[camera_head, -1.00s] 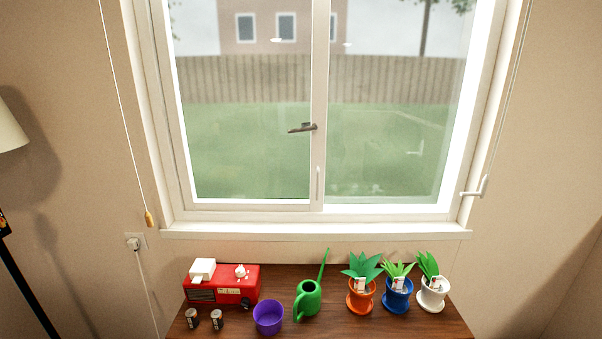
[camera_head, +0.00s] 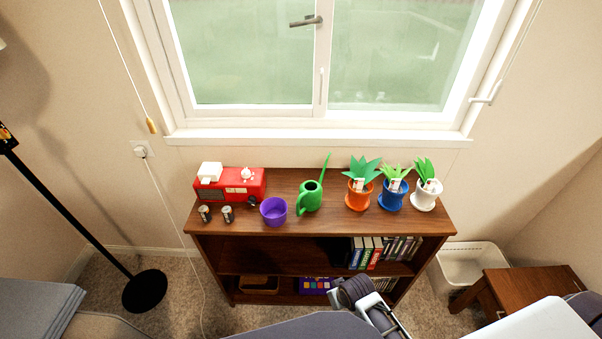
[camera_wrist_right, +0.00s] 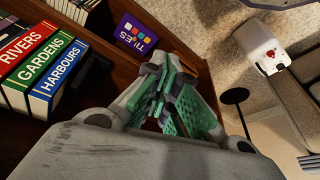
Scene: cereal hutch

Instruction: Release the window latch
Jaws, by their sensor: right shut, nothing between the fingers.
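The window latch is a dark handle (camera_head: 306,21) on the middle bar of the white-framed window (camera_head: 300,139). It lies nearly horizontal, pointing left, near the top of the head view. A slim white upright piece (camera_head: 321,86) sits lower on the same bar. My right gripper (camera_wrist_right: 168,78) shows in the wrist view with green-padded fingers together, holding nothing. It is low, in front of the bookcase shelves and far below the latch. In the head view an arm part of mine shows at the bottom, but no fingers are clear. My left gripper is not in view.
A wooden bookcase (camera_head: 231,243) stands below the window. On top are a red radio (camera_head: 232,190), purple pot (camera_head: 273,211), green watering can (camera_head: 311,196) and three potted plants (camera_head: 392,193). A lamp (camera_head: 146,290) stands left; a white bin (camera_head: 468,262) and wooden stool (camera_head: 530,285) stand right.

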